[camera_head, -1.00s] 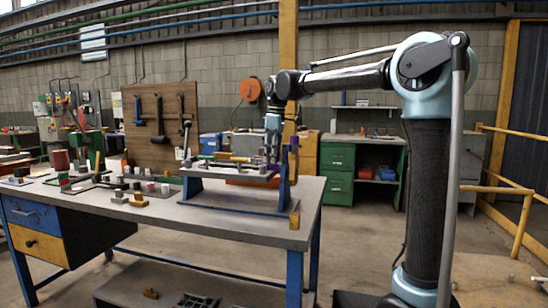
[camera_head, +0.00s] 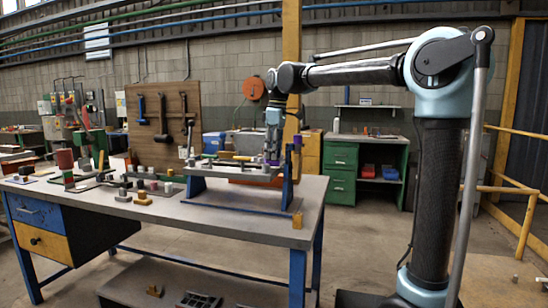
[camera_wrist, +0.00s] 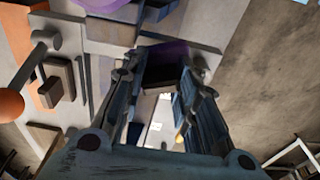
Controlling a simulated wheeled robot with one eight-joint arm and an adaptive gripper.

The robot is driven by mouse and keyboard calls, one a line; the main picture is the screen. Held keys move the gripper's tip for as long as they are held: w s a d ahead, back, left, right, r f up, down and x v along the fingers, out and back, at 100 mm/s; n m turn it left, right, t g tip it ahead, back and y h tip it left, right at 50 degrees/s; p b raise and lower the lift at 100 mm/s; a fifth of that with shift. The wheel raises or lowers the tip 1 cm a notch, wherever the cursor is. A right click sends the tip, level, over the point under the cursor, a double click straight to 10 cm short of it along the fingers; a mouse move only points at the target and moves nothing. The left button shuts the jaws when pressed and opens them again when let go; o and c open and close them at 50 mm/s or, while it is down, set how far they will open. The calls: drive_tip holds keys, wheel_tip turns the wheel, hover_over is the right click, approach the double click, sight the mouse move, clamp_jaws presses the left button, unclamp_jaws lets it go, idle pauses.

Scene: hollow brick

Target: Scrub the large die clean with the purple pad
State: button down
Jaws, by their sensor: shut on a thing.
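My gripper (camera_head: 273,152) points down over a raised grey platform (camera_head: 222,172) on blue legs, on the workbench. In the wrist view my gripper (camera_wrist: 162,80) is shut on a dark block with a purple face, which I take to be the purple pad (camera_wrist: 174,48). A little purple also shows below the gripper in the head view. The pad is close above or on the platform; contact cannot be told. Several blocks lie on the platform, and I cannot tell which is the large die. A grey-brown block (camera_wrist: 60,80) lies left of the fingers in the wrist view.
The workbench (camera_head: 250,225) carries several small blocks (camera_head: 145,187) left of the platform. A tool board (camera_head: 165,110) is behind. The bench's front right is mostly clear.

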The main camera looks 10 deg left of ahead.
drive_tip(key=shift+r, duration=2.3)
drive_tip(key=shift+r, duration=1.5)
